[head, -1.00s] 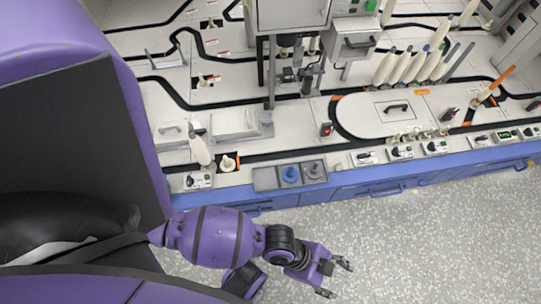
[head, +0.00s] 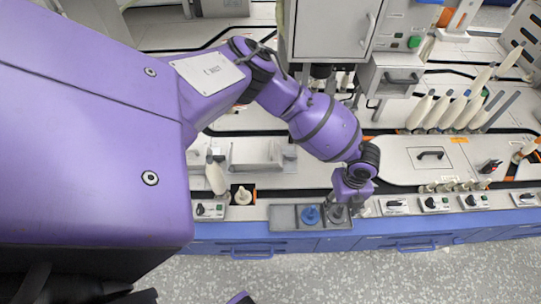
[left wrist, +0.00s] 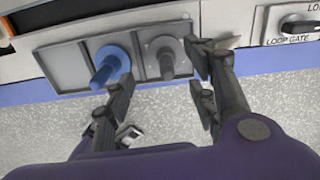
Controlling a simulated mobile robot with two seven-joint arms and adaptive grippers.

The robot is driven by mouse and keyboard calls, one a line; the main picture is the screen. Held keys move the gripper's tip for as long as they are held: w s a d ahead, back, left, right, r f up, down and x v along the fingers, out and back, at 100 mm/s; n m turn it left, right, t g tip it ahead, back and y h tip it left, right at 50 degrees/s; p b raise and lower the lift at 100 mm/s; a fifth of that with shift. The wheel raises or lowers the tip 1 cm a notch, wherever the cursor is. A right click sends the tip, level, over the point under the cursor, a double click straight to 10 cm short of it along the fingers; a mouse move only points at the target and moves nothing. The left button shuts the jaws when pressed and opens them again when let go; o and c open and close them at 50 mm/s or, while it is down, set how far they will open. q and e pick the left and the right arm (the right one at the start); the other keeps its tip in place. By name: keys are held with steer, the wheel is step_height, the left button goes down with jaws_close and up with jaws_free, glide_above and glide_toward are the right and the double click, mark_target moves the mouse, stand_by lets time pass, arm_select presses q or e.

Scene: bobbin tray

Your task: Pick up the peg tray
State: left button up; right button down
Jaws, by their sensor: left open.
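The peg tray (head: 283,217) is a flat grey tray at the front edge of the workbench. It has an empty left compartment, a blue peg (head: 310,215) in the middle and a grey peg (head: 337,213) at the right. In the left wrist view the tray (left wrist: 64,68) lies ahead, with the blue peg (left wrist: 107,66) and grey peg (left wrist: 166,58) tilted in perspective. My left gripper (head: 349,208) is open and empty above the tray's right end. In the wrist view its fingers (left wrist: 162,75) are spread around the grey peg's side, apparently not gripping. My right gripper is out of view.
Control boxes with knobs (head: 396,206) stand along the bench edge right of the tray. A cream bobbin (head: 215,177) and a small peg base (head: 243,196) are to its left. Blue drawers (head: 250,247) lie below. The speckled floor in front is clear.

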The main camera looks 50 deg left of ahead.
mark_target(338, 212)
arm_select(q)
steer(key=f+b, duration=0.1)
steer(key=f, duration=0.3)
steer(key=f+b, duration=0.1)
steer(key=f, duration=0.2)
steer(key=shift+w+d+b, duration=0.2)
steer(key=shift+w+b, duration=0.05)
steer(key=shift+b, duration=0.1)
steer(key=shift+r, duration=0.15)
steer(key=c, duration=0.9)
steer(key=shift+o, duration=0.2)
steer(key=shift+r, duration=0.3)
step_height(338, 212, up, 2)
steer(key=shift+r+p, duration=0.15)
steer(key=shift+p, duration=0.5)
steer(key=s+d+r+p, duration=0.5)
steer(key=d+r, duration=0.5)
steer(key=d, duration=0.3)
steer(key=shift+s, duration=0.3)
